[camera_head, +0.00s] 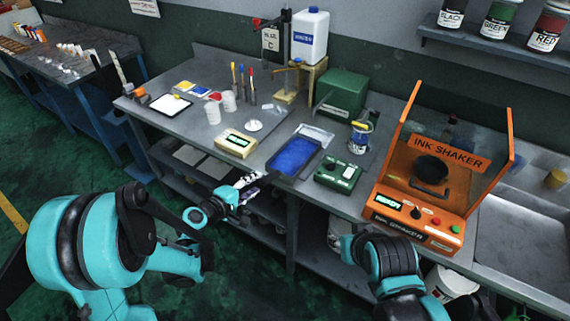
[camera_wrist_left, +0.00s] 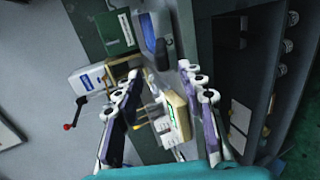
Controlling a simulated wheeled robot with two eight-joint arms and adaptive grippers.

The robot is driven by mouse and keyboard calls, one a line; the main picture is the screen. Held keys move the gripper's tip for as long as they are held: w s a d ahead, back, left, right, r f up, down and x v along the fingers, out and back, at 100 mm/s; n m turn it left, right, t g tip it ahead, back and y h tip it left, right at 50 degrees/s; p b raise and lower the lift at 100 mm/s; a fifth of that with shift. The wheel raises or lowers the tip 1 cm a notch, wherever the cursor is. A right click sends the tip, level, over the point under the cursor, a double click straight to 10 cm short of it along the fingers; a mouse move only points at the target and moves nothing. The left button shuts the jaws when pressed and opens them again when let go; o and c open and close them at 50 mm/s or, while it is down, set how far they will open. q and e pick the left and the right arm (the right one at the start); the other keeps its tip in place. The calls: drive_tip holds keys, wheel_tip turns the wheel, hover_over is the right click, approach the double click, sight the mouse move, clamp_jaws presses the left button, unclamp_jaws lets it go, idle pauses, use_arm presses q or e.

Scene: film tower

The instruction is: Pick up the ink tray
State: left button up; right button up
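The ink tray, a shallow dark tray with a blue inside (camera_head: 296,155), lies at the front edge of the workbench in the head view. In the left wrist view, the tray (camera_wrist_left: 152,28) is at the top, with a dark handle-like end (camera_wrist_left: 163,54) towards me. My left gripper (camera_head: 250,181) is just in front of the bench edge, near the tray's front left corner. In the left wrist view my left gripper (camera_wrist_left: 161,72) has its fingers spread apart, with nothing held between them. My right arm is at the lower right of the head view; its gripper fingers are not visible.
A beige device with a lit display (camera_head: 236,143) stands left of the tray, and a green control box (camera_head: 338,176) right of it. The orange ink shaker (camera_head: 441,165) is further right. A white bottle (camera_head: 311,37) and a green box (camera_head: 341,92) stand behind.

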sight(268, 175)
use_arm(q)
drive_tip(key=x, duration=0.2)
drive_tip(key=shift+w+d+f+b, duration=0.2)
drive_tip(key=shift+w+d+b, duration=0.05)
drive_tip(key=shift+b, duration=0.15)
drive_tip(key=b+x, duration=0.1)
drive_tip(key=x, duration=0.3)
drive_tip(key=shift+s+d+f+b, duration=0.1)
drive_tip(key=shift+d+f+b, duration=0.2)
drive_tip(key=shift+b, duration=0.1)
drive_tip(key=shift+w+d+f, duration=0.1)
drive_tip(key=shift+w+d, duration=0.05)
drive_tip(key=shift+w, duration=0.15)
clamp_jaws()
